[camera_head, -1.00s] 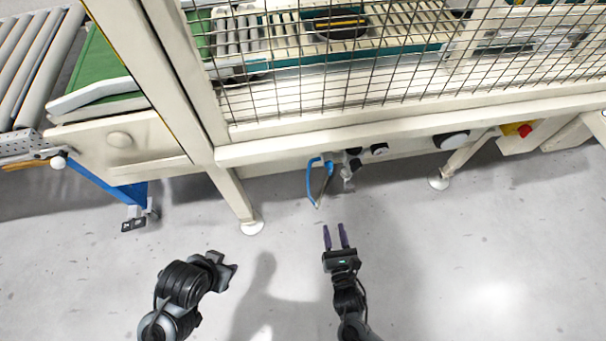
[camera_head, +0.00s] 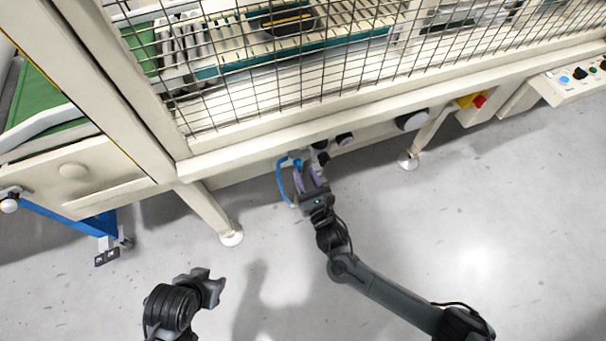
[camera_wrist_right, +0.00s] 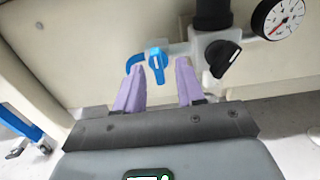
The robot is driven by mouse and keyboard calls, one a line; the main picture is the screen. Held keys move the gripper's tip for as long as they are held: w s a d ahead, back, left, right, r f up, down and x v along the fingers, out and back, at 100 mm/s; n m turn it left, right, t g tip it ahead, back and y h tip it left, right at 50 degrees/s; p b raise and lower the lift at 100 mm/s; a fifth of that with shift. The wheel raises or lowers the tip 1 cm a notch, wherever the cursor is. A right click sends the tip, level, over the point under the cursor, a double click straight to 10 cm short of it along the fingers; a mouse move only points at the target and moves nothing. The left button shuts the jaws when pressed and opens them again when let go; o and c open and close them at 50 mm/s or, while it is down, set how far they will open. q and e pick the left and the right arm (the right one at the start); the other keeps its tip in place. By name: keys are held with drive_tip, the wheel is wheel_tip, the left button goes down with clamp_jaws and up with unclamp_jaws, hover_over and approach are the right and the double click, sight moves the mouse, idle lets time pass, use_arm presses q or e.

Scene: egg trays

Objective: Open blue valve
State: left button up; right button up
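The blue valve (camera_wrist_right: 157,62) has a small blue handle and sits on a grey metal fitting under the machine's lower beam. In the head view the valve (camera_head: 297,163) is small, with a blue hose curving down beside it. My right gripper (camera_wrist_right: 160,82) is open, its two purple fingers pointing at the valve, with the blue handle between the fingertips in the picture; I cannot tell whether they touch it. In the head view the right gripper (camera_head: 310,178) is just below the valve. My left gripper (camera_head: 212,287) is low at the left, away from the machine; its finger opening is unclear.
A black knob (camera_wrist_right: 222,56) and a pressure gauge (camera_wrist_right: 280,16) sit right of the valve. The mesh guard (camera_head: 290,75) and machine beam stand above. A machine leg (camera_head: 205,212) is to the left. The grey floor in front is clear.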

drive_tip(key=shift+w+a+f, duration=0.15)
drive_tip(key=shift+w+a, duration=0.3)
drive_tip(key=shift+w, duration=0.35)
drive_tip(key=shift+c, duration=0.4)
clamp_jaws()
